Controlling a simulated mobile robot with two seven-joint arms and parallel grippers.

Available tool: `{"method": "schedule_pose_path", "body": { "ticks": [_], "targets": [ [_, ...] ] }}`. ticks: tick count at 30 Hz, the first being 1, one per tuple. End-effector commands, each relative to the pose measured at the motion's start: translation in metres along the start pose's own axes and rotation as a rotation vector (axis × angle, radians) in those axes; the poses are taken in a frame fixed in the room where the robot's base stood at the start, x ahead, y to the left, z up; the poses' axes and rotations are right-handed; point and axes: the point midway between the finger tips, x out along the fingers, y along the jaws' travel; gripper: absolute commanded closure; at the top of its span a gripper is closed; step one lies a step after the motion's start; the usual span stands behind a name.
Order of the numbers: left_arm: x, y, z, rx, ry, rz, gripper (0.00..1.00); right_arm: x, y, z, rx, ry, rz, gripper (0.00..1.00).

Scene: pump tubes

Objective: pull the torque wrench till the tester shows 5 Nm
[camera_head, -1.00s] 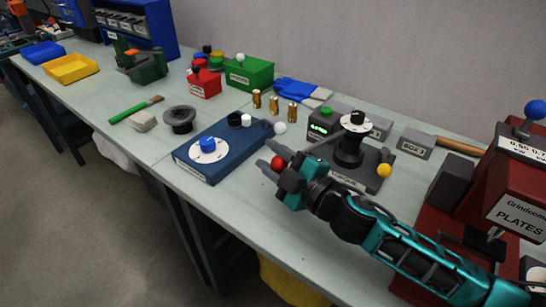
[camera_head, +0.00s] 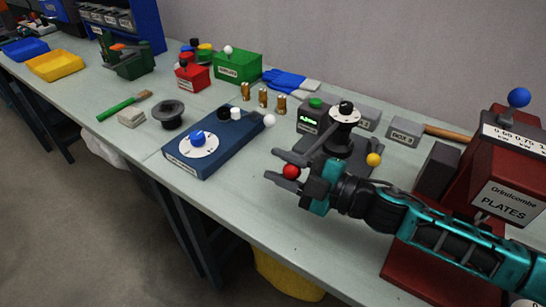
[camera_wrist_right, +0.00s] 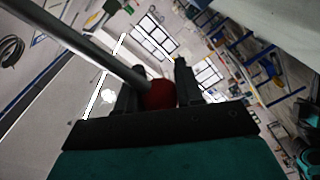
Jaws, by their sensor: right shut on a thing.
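The red ball (camera_head: 291,172) sits between the fingers of my right gripper (camera_head: 276,165), which is shut on it. In the right wrist view the red ball (camera_wrist_right: 159,95) is between the dark fingers, and a grey rod (camera_wrist_right: 95,52) runs in front of it from the upper left. I take this as the torque wrench's handle. The tester, a grey box with a lit green display (camera_head: 309,120), stands behind; its digits are too small to read. Beside it is a black post with a white dial top (camera_head: 344,113), its base partly hidden by my right arm. My left gripper is out of view.
A blue box with a white dial (camera_head: 215,148) lies left of my right gripper. A red machine marked PLATES (camera_head: 507,195) stands at the right. A yellow ball (camera_head: 374,160) is close behind my forearm. The bench front between blue box and gripper is clear.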

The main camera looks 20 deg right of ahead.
Motion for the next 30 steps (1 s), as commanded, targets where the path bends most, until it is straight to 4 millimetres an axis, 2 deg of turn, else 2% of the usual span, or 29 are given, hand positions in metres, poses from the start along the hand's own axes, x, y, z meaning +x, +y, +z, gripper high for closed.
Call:
{"method": "schedule_pose_path", "body": {
  "ticks": [8, 9, 16, 25, 30],
  "targets": [
    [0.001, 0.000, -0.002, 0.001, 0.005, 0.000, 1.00, -0.001, -0.001, 0.000, 0.009, 0.002, -0.004, 1.00],
    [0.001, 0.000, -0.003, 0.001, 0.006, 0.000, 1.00, -0.001, -0.001, 0.000, 0.010, 0.002, -0.004, 0.63],
    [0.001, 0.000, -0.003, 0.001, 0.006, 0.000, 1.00, -0.001, -0.001, 0.000, 0.006, 0.002, -0.003, 0.41],
    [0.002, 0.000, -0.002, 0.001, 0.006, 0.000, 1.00, -0.002, -0.001, 0.000, 0.003, 0.003, -0.002, 0.39],
    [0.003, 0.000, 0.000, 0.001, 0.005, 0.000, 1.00, -0.013, -0.002, 0.001, 0.005, 0.001, -0.003, 0.39]
  ]
}}
